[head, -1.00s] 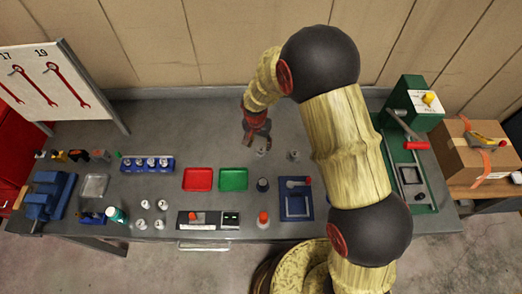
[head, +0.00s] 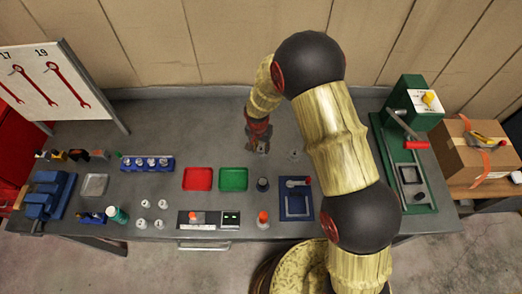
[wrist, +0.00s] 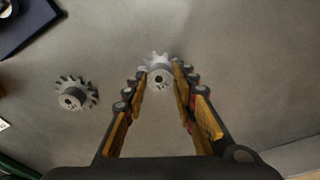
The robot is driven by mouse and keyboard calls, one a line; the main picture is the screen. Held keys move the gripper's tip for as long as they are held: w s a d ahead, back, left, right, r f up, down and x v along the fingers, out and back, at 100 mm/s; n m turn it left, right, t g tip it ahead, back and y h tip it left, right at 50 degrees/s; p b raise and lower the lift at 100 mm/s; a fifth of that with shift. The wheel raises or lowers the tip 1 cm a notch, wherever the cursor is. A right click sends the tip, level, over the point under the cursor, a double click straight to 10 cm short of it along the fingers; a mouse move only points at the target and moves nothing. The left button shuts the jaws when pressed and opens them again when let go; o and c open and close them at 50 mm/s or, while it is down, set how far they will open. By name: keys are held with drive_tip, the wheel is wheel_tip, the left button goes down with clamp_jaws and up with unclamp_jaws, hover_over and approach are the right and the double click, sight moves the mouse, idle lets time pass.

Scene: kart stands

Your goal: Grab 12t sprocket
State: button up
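A light grey sprocket (wrist: 158,72) with a round hub stands on the bench between the tips of my gripper (wrist: 159,78) in the wrist view. The fingers are apart on either side of it, with a narrow gap that is hard to judge. A second, darker-looking sprocket (wrist: 76,94) stands to the left, clear of the fingers; it also shows in the head view (head: 294,154). Small marks on both hubs are too small to read, so I cannot tell which is 12t. In the head view my gripper (head: 258,150) is low over the bench and hides the first sprocket.
A green press-like machine (head: 408,160) stands right. The bench behind my gripper is clear.

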drive_tip(key=c, duration=0.6)
clamp_jaws()
drive_tip(key=shift+r, duration=0.15)
